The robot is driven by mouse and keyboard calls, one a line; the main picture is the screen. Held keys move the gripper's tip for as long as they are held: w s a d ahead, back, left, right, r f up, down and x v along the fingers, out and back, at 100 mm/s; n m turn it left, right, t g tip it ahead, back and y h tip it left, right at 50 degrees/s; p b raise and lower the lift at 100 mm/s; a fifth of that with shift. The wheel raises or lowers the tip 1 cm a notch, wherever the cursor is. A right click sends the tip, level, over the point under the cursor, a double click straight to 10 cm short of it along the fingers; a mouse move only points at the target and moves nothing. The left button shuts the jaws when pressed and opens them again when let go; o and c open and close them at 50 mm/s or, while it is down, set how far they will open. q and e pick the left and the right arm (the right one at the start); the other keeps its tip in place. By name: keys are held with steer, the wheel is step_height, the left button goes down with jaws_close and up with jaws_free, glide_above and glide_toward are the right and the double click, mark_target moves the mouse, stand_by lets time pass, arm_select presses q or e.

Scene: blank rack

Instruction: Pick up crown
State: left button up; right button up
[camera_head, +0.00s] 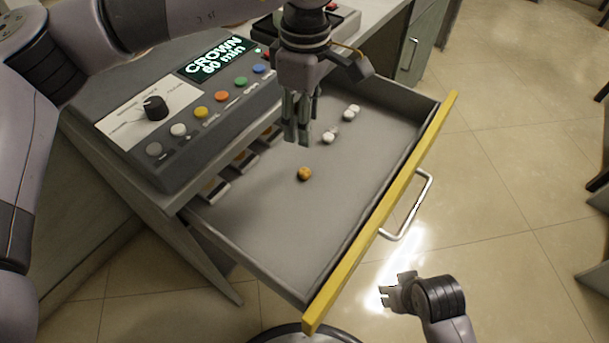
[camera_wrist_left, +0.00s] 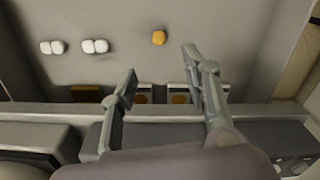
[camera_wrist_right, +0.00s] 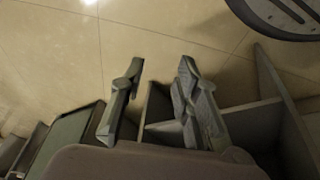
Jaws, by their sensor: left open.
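The crown (camera_head: 304,174) is a small gold, tooth-like piece lying on the bare floor of the open grey drawer (camera_head: 262,235). In the left wrist view the crown (camera_wrist_left: 159,38) shows beyond the fingertips, roughly in line with the gap between them. My left gripper (camera_head: 297,138) hangs over the drawer, fingers pointing down, open and empty, apart from the crown. My right gripper (camera_head: 388,291) is outside the drawer, past its yellow front edge. In the right wrist view its fingers (camera_wrist_right: 158,72) are apart with nothing between them.
White tooth-like pieces (camera_head: 329,136) lie deeper in the drawer. Small trays (camera_head: 213,189) line its inner side. A console (camera_head: 165,130) with coloured buttons and a screen reading "CROWN 60 min" stands on the counter. The drawer's yellow front (camera_head: 385,205) carries a metal handle (camera_head: 412,212).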

arm_select(q)
glide_above(304, 171)
step_height(304, 171, down, 9)
steer(key=shift+s+r+b, duration=0.1)
steer(key=shift+b, duration=0.35)
step_height(304, 171, down, 4)
steer(key=shift+f+b, duration=0.2)
steer(key=shift+b, duration=0.15)
steer(key=shift+f, duration=0.35)
arm_select(e)
steer(key=v, duration=0.5)
steer(key=shift+d+r, duration=0.1)
steer(key=shift+r, duration=0.05)
arm_select(q)
steer(key=shift+c, duration=0.4)
steer(key=c, duration=0.8)
steer(key=shift+o, duration=0.2)
steer(key=shift+r, duration=0.1)
